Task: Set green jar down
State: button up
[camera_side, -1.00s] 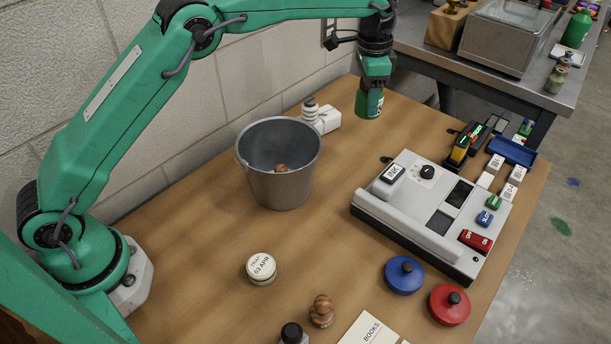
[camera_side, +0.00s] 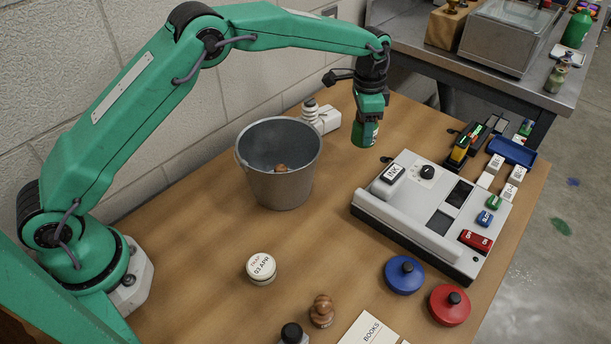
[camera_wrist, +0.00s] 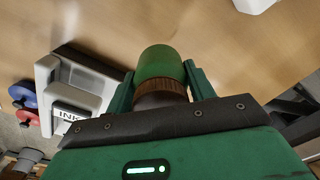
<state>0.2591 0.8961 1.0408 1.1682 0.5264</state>
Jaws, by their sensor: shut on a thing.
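The green jar (camera_side: 364,134) is held in my gripper (camera_side: 367,120), between the bucket and the grey-white machine in the side view. The jar hangs about upright below the jaws, low over the wooden table (camera_side: 210,240). Whether its base touches the table cannot be told. In the wrist view the jar (camera_wrist: 161,66) shows a green end and a brown ribbed band between my two green fingers (camera_wrist: 163,88). The fingers are shut on it.
A grey bucket (camera_side: 258,185) with a brown thing inside stands to the left. A white ribbed object (camera_side: 326,121) is behind it. The machine (camera_side: 398,215) with an INK block (camera_side: 393,173) is to the right. The tabletop between bucket and machine is bare.

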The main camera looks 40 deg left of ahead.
jog(key=shift+f, duration=3.05)
jog(key=shift+f, duration=0.1)
jog(key=o, duration=1)
notch_tip(320, 180, up, 12)
jog(key=shift+s+a+r, duration=0.1)
jog(key=shift+s+a, duration=0.05)
jog(key=shift+r, duration=0.15)
